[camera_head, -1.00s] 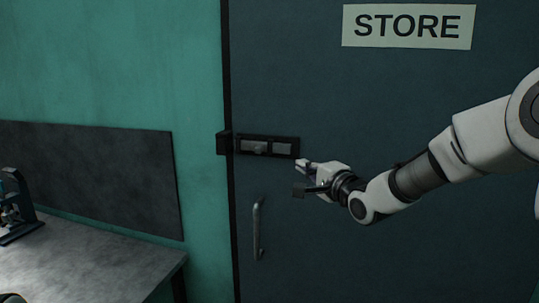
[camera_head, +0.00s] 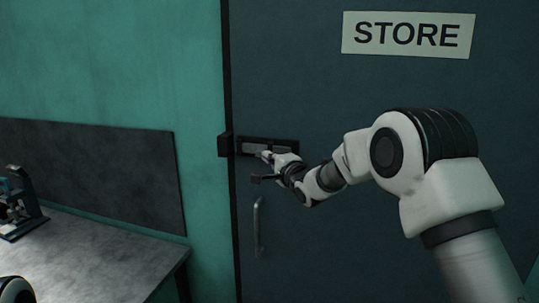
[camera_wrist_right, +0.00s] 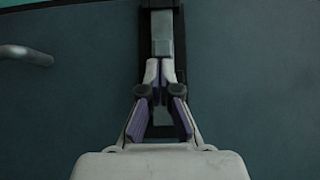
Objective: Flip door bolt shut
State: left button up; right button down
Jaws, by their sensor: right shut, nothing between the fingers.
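The door bolt (camera_head: 287,144) is a black housing with a grey bar (camera_head: 250,148), set level on the dark door. A black keeper (camera_head: 224,145) sits on the frame at its left end. My right gripper (camera_head: 265,156) is at the bolt's lower middle and hides part of it. In the right wrist view the gripper (camera_wrist_right: 159,68) has its fingertips together, in front of the grey bar (camera_wrist_right: 163,38), with nothing between them. Whether they touch the bar I cannot tell. The bolt's knob is not distinguishable. My left gripper is not in view.
The dark door (camera_head: 400,90) carries a STORE sign (camera_head: 408,35). A vertical door handle (camera_head: 257,228) is below the bolt, also seen in the wrist view (camera_wrist_right: 25,53). A grey workbench (camera_head: 95,255) with a small device (camera_head: 20,203) stands at left.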

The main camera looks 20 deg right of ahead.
aim_at(244, 149)
jog(key=shift+d+f, duration=0.1)
jog(key=shift+d, duration=0.05)
jog(key=w+a, duration=0.2)
jog(key=a, duration=0.1)
jog(key=w+a+p, duration=0.1)
jog(key=shift+a, duration=0.3)
jog(key=shift+s+d, duration=0.1)
